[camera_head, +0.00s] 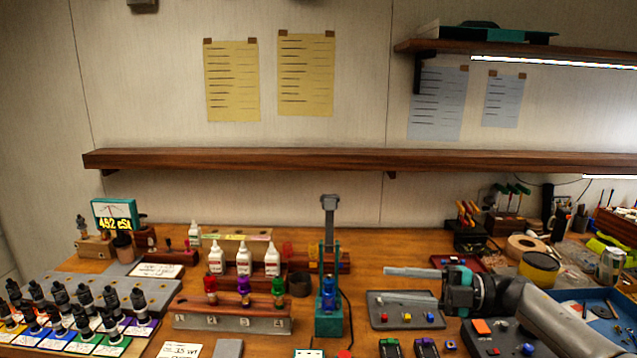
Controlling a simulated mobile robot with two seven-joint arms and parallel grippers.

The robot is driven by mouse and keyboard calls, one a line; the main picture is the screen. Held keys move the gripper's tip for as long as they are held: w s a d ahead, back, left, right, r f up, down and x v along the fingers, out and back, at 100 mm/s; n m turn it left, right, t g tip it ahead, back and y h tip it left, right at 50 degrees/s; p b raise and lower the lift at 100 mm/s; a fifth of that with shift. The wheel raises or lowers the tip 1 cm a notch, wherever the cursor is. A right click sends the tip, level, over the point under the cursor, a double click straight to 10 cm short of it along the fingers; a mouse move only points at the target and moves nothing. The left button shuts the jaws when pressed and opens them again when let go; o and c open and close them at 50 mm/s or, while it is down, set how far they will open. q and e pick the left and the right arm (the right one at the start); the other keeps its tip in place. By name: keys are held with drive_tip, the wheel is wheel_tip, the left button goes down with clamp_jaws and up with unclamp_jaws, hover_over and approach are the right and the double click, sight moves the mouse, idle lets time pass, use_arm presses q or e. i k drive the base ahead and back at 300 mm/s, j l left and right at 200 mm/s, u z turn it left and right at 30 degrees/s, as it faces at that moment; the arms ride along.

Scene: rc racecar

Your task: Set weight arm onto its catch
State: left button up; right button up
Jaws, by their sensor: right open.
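A teal stand (328,322) is at the middle front of the bench, with a blue shock damper (329,292) upright in it. A grey arm with a blocky grey head (330,202), seemingly the weight arm, rises upright above the stand. I cannot make out its catch. My right gripper (381,282) comes in from the right. Its two long grey fingers point left and are spread apart with nothing between them. It is to the right of the stand, apart from the arm. My left gripper is not in view.
A grey tray (405,321) with small coloured parts lies under my right gripper. A rack with red, purple and green-topped dampers (232,318) and white bottles (244,258) stand left of the stand. A black cable runs behind it. A wooden shelf (300,160) spans the wall.

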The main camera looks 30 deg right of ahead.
sight(329, 202)
drive_tip(key=i+l, duration=0.95)
drive_tip(key=i, duration=0.1)
